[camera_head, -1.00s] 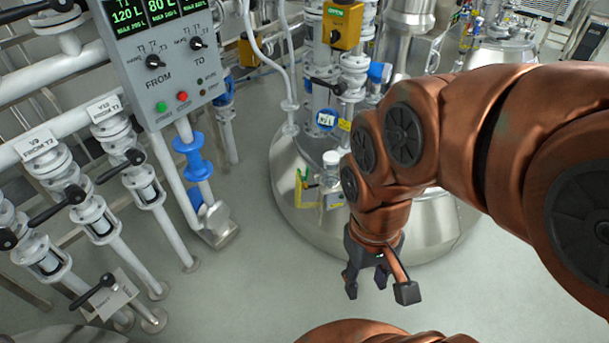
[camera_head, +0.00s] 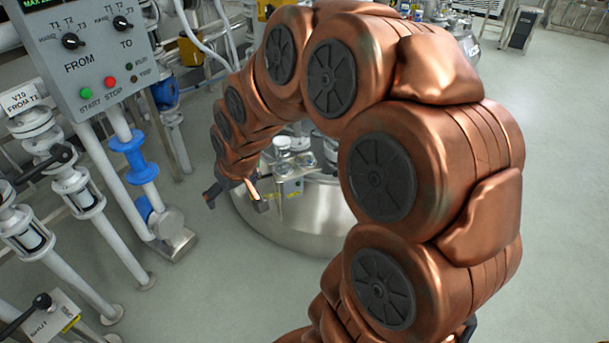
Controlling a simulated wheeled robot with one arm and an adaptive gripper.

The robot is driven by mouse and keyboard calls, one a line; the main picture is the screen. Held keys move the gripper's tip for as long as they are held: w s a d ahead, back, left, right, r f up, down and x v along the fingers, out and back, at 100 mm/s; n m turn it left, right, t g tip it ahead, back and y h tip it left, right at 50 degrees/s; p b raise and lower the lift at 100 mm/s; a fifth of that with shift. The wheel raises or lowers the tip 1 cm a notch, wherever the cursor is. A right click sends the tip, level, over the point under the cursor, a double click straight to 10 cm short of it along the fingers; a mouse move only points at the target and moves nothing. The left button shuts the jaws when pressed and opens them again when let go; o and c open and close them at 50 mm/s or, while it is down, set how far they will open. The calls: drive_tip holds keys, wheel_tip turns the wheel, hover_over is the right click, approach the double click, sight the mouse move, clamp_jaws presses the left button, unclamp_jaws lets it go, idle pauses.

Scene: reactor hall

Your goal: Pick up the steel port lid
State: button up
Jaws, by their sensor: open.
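My gripper (camera_head: 236,200) is open and empty, with its two dark fingers pointing down. In the head view it shows at the left edge of a large steel vessel (camera_head: 290,222), over the grey floor. My arm arches across the picture and hides much of the vessel's top. Small round steel fittings (camera_head: 283,145) show on the vessel's top, just right of the gripper. I cannot tell whether one of them is the steel port lid. A small bracket with yellow marks (camera_head: 291,188) hangs at the vessel's near side.
A grey control panel (camera_head: 85,55) with knobs and buttons stands at the upper left. White pipes with black-handled valves (camera_head: 75,185) and a blue-flanged pipe (camera_head: 133,160) run below and beside it. The floor (camera_head: 215,285) is clear in front of the vessel and at the right.

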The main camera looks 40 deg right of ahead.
sight(306, 163)
drive_tip(key=w+d+f+m+t+h+b, duration=0.2)
drive_tip(key=w+d+f+t+b, duration=0.4)
drive_tip(key=w+d+f+b, duration=0.85)
drive_tip(key=d+f+m+t+h+b, duration=0.1)
drive_tip(key=d+f+t+h+b, duration=0.15)
drive_tip(key=d+f, duration=0.45)
drive_tip(key=w+d+f+m+t+h+b, duration=0.1)
drive_tip(key=d+f+h+b, duration=0.2)
drive_tip(key=d, duration=0.8)
drive_tip(key=d+f+m+t+h+b, duration=0.1)
drive_tip(key=d+f+t+b, duration=0.1)
drive_tip(key=d+f+b, duration=0.45)
drive_tip(key=shift+w+d+r+b, duration=0.25)
drive_tip(key=shift+w+d+r, duration=0.2)
drive_tip(key=shift+w+d, duration=0.5)
drive_tip(key=shift+w+d+r+b, duration=0.2)
drive_tip(key=shift+w+d+r, duration=0.2)
drive_tip(key=shift+w+d, duration=0.55)
drive_tip(key=shift+w+d+r+b, duration=0.25)
drive_tip(key=shift+w+d+r, duration=0.3)
drive_tip(key=shift+w, duration=0.6)
drive_tip(key=shift+w+d, duration=0.45)
drive_tip(key=shift+w, duration=0.05)
drive_tip(key=c, duration=1.5)
